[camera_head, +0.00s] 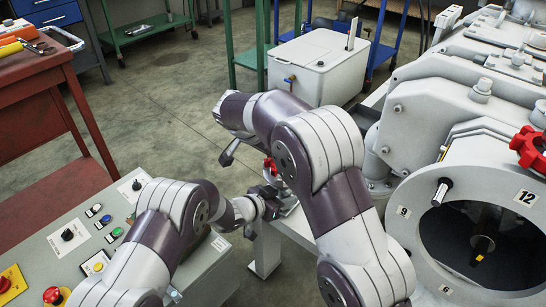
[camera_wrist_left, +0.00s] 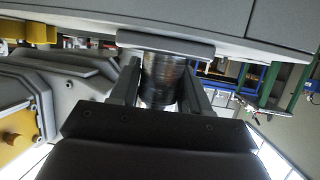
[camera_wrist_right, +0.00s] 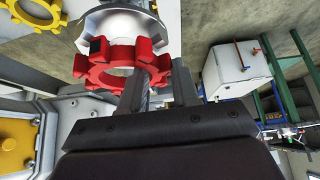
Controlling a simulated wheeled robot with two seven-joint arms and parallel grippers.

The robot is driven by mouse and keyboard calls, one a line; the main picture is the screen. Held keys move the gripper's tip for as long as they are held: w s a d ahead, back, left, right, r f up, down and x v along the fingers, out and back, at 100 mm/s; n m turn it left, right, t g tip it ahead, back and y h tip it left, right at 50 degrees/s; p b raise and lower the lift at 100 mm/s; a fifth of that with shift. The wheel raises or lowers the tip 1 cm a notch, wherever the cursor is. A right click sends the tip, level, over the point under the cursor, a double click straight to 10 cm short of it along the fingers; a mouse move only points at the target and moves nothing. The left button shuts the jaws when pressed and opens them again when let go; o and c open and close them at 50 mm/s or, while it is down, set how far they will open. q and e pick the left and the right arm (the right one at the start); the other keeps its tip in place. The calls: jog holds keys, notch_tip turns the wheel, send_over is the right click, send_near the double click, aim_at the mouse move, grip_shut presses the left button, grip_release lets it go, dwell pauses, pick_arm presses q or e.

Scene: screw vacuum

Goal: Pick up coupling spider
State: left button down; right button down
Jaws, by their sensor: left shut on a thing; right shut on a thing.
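The red coupling spider (camera_wrist_right: 120,68) is a toothed ring in the right wrist view. My right gripper (camera_wrist_right: 160,72) is shut on one side of it, and its body sits left of the fingers. A small red part (camera_head: 270,166) of it shows in the head view beside my right arm. A pale metal toothed hub (camera_wrist_right: 110,25) lies just beyond the spider; I cannot tell whether they touch. My left gripper (camera_head: 268,206) is shut on a shiny metal cylinder (camera_wrist_left: 160,82), with a grey plate (camera_wrist_left: 165,43) across its far end.
A yellow toothed ring (camera_wrist_right: 35,15) shows at the upper left of the right wrist view. A grey control panel (camera_head: 95,235) stands at left and a large grey machine (camera_head: 430,110) at right. A white tank (camera_head: 318,68) stands behind. The floor (camera_head: 165,95) at centre left is clear.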

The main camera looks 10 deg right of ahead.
jog(key=shift+r, duration=0.85)
pick_arm(q)
jog(key=shift+c, duration=2.3)
grip_release()
pick_arm(e)
jog(key=s+d, duration=1.1)
jog(key=s, duration=0.3)
jog(key=shift+f, duration=0.2)
jog(key=shift+s, duration=0.1)
pick_arm(q)
jog(key=v, duration=1.2)
pick_arm(e)
jog(key=shift+r, duration=0.1)
